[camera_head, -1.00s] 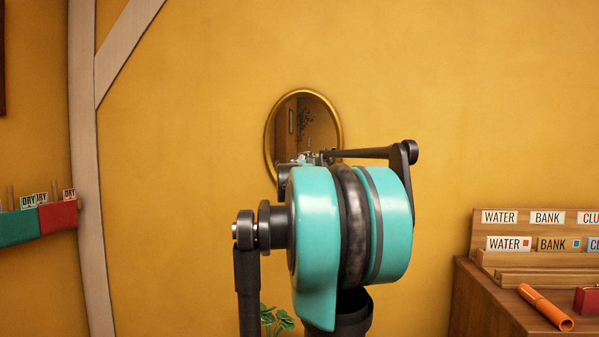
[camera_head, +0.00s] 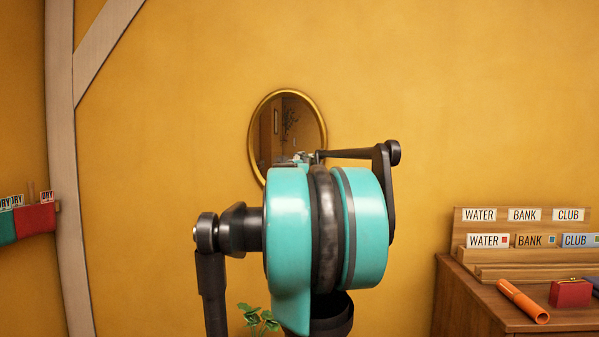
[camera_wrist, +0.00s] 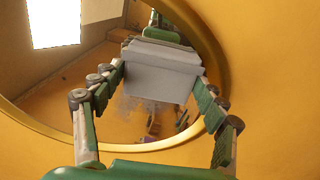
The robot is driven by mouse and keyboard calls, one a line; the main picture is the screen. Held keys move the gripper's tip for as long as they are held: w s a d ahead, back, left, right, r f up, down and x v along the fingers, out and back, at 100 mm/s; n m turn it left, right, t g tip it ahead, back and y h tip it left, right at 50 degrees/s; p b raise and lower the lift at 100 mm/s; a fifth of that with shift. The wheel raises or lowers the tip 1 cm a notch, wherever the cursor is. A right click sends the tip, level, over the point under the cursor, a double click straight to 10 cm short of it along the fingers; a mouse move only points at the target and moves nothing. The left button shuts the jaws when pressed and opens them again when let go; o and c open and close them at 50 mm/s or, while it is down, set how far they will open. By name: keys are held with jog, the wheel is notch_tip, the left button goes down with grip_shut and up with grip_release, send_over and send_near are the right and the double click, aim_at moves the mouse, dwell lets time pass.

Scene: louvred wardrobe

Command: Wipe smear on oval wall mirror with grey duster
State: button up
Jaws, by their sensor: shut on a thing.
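The oval mirror (camera_head: 287,120) in a gold frame hangs on the yellow wall, its lower part hidden behind my teal arm in the head view. In the wrist view the mirror (camera_wrist: 60,85) fills much of the picture. My gripper (camera_wrist: 160,76) has green-padded fingers shut on the grey duster (camera_wrist: 162,88), a pale grey block held in front of the glass. I cannot tell whether the duster touches the glass. A faint greyish smear (camera_wrist: 126,107) shows on the glass just below and left of the duster. The gripper is mostly hidden in the head view.
A wooden cabinet (camera_head: 475,305) at the right carries a labelled rack (camera_head: 490,254), an orange tube (camera_head: 522,301) and a red box (camera_head: 570,292). Red and green bins (camera_head: 36,218) are at the left beside a pale post (camera_head: 62,180). A plant (camera_head: 258,319) is low behind my arm.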

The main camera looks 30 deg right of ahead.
aim_at(271, 163)
jog(key=shift+w+a+r, duration=0.35)
jog(key=shift+w+a, duration=0.7)
jog(key=shift+a, duration=0.45)
jog(key=shift+w+a+r, duration=0.35)
jog(key=shift+w+a, duration=0.7)
jog(key=shift+a, duration=0.5)
jog(key=shift+w+a+r, duration=0.35)
jog(key=shift+w+a, duration=0.7)
jog(key=shift+a, duration=0.45)
jog(key=s+d, duration=0.6)
jog(key=d, duration=0.3)
jog(key=shift+s+d, duration=0.15)
jog(key=shift+s, duration=0.1)
jog(key=shift+w+a, duration=0.6)
jog(key=shift+a, duration=0.2)
jog(key=shift+w+a, duration=0.6)
jog(key=shift+a, duration=0.2)
jog(key=shift+w+a, duration=0.65)
jog(key=shift+a, duration=0.4)
jog(key=shift+w+a, duration=0.65)
jog(key=shift+a, duration=0.4)
jog(key=shift+w+a, duration=0.65)
jog(key=shift+a, duration=0.4)
jog(key=shift+v, duration=3)
